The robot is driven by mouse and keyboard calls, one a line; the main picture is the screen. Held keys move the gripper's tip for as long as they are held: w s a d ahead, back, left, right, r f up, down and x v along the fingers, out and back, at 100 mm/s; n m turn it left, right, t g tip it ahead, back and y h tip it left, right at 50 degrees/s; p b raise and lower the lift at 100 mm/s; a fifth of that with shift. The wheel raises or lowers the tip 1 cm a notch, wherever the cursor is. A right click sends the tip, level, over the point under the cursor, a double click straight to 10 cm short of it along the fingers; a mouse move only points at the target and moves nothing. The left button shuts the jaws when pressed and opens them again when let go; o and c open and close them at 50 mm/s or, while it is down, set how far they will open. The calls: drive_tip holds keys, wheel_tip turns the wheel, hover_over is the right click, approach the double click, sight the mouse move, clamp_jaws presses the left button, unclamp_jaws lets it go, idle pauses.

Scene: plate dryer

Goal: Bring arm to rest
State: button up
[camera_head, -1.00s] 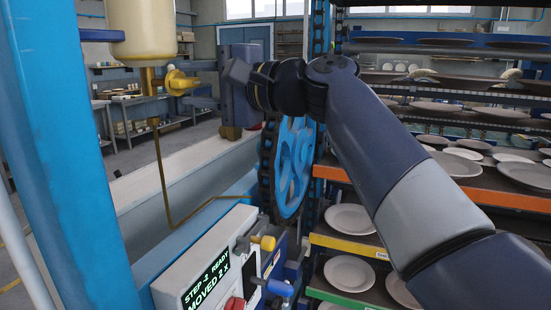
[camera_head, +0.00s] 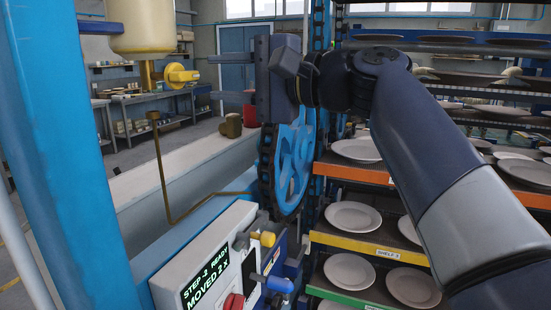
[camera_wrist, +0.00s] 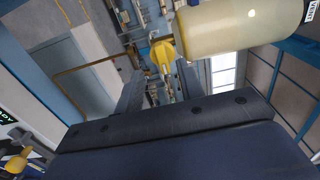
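My gripper (camera_head: 213,78) is to the right of the yellow valve handle (camera_head: 181,75), its fingers pointing left towards it. The two fingers are apart with nothing between them. In the wrist view my gripper (camera_wrist: 160,85) also shows spread and empty, with the yellow valve handle (camera_wrist: 162,55) beyond the fingertips. The handle sits below the cream tank (camera_head: 146,28). My arm reaches in from the lower right, in front of the shelves.
The blue chain wheel (camera_head: 296,165) stands below my wrist. Shelves with plates (camera_head: 353,216) fill the right side. A control box (camera_head: 205,268) with a lit display and levers is at the lower front. A bent brass pipe (camera_head: 165,190) hangs below the tank.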

sight(185, 73)
drive_tip(key=v, duration=0.5)
drive_tip(key=x, duration=0.3)
drive_tip(key=p+x, duration=0.1)
drive_tip(key=x, duration=0.3)
drive_tip(key=p+x, duration=0.1)
drive_tip(key=x, duration=0.3)
drive_tip(key=shift+a+r, duration=0.2)
drive_tip(key=shift+r, duration=0.1)
drive_tip(key=m+p, duration=0.3)
drive_tip(key=shift+d+r+m, duration=0.15)
drive_tip(key=shift+r+m, duration=0.05)
drive_tip(key=shift+m, duration=0.1)
drive_tip(key=m+p, duration=0.2)
drive_tip(key=m, duration=0.1)
drive_tip(key=shift+w+r+m+p, duration=0.1)
drive_tip(key=shift+w+m+p, duration=0.05)
drive_tip(key=shift+m+p, duration=0.6)
drive_tip(key=shift+m, duration=0.15)
drive_tip(key=shift+d, duration=0.15)
